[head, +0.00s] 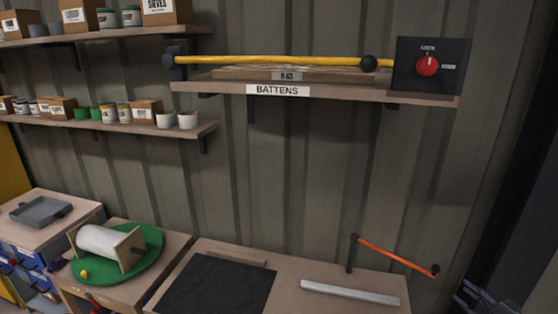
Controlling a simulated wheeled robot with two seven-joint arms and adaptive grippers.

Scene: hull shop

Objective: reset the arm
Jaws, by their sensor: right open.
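A yellow bar (270,61) lies level across the front of the shelf marked BATTENS. My right gripper (474,298) is open at the lower right, apart from the orange arm, partly cut off. My left gripper is out of view.
The bench bears a black mat (215,286) and a pale metal strip (350,292). A green round tray (148,262) with a white roll stands left, near a grey tray (41,211). Shelves (105,126) with boxes and cans line the upper left wall.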

